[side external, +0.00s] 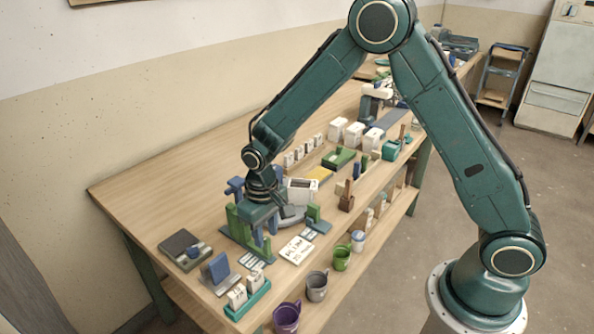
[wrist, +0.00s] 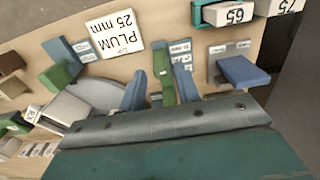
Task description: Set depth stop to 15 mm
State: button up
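My gripper (wrist: 160,88) is over the near part of the bench, its two blue fingers pointing down and apart; it also shows in the side view (side external: 265,240). A green upright piece (wrist: 163,72) shows between the fingers in the wrist view, nearer the right finger; contact cannot be told. Small mm labels (wrist: 181,47) lie just beyond it, too small to read surely. A white card (wrist: 113,32) reads "PLUM" and "25 mm"; it lies on the bench in the side view too (side external: 297,250). Which piece is the depth stop, and its setting, I cannot tell.
A blue block (wrist: 243,72) sits on a grey plate. A green tray (side external: 248,306) holds white numbered boxes. Purple (side external: 287,318), grey (side external: 317,288) and green (side external: 342,260) buckets hang along the front edge. A green block (wrist: 60,75) stands left of the fingers. The back left bench (side external: 165,195) is clear.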

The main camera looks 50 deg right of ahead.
jog(key=shift+r, duration=2.7)
jog(key=shift+r, duration=0.15)
jog(key=shift+r, duration=0.15)
jog(key=s+d+r+t, duration=0.1)
jog(key=s+d+r, duration=0.2)
jog(key=s+r, duration=0.3)
jog(key=s+d+r+t, duration=0.2)
jog(key=s+r, duration=0.2)
jog(key=r, duration=0.5)
jog(key=s+d+r+t, duration=0.1)
jog(key=s+r, duration=0.1)
jog(key=s, duration=0.5)
jog(key=s+d+r+t, duration=0.1)
jog(key=s+d+r, duration=0.1)
jog(key=s, duration=0.6)
jog(key=shift+d+t, duration=0.3)
